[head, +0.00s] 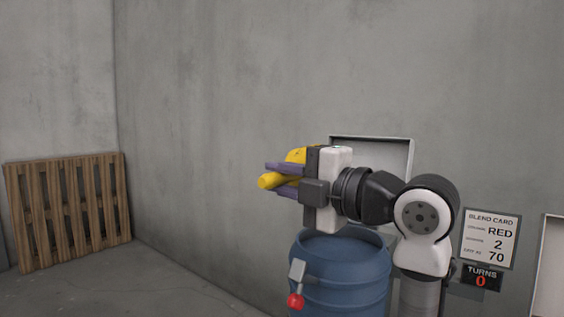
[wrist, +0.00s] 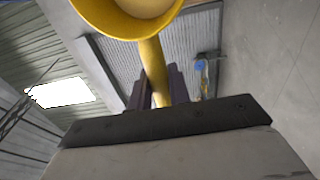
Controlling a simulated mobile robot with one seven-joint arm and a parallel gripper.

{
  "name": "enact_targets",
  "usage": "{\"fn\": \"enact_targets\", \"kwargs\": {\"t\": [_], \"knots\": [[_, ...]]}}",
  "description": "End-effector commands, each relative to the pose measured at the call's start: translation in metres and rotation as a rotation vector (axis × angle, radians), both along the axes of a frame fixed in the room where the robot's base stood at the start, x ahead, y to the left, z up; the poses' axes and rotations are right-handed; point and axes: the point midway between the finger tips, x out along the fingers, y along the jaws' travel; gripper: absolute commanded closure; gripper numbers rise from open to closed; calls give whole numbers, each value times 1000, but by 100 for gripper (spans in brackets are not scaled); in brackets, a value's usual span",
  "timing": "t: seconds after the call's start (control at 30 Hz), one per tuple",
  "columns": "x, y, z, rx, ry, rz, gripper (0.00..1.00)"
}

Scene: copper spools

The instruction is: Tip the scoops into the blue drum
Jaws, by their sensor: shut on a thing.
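My gripper (head: 280,180), with purple fingers, is shut on the handle of a yellow scoop (head: 269,181). It holds the scoop in the air, above and slightly left of the blue drum (head: 345,282). In the wrist view the scoop's handle (wrist: 152,72) runs between the fingers and its bowl (wrist: 128,18) is at the top, cut off by the frame.
A crank with a red knob (head: 296,301) is on the drum's front. A blend card (head: 490,238) on the wall reads RED, 2 and 70. The turns display (head: 481,278) reads 0. A wooden pallet (head: 68,210) leans at the left wall. The floor between is clear.

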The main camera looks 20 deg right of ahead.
Motion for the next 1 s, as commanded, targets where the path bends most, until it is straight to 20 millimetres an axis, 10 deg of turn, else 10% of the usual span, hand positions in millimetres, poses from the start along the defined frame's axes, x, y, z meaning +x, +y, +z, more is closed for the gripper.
{"fn": "enact_targets", "kwargs": {"t": [1.0], "knots": [[0,0,13,-374,474,-1,100]]}}
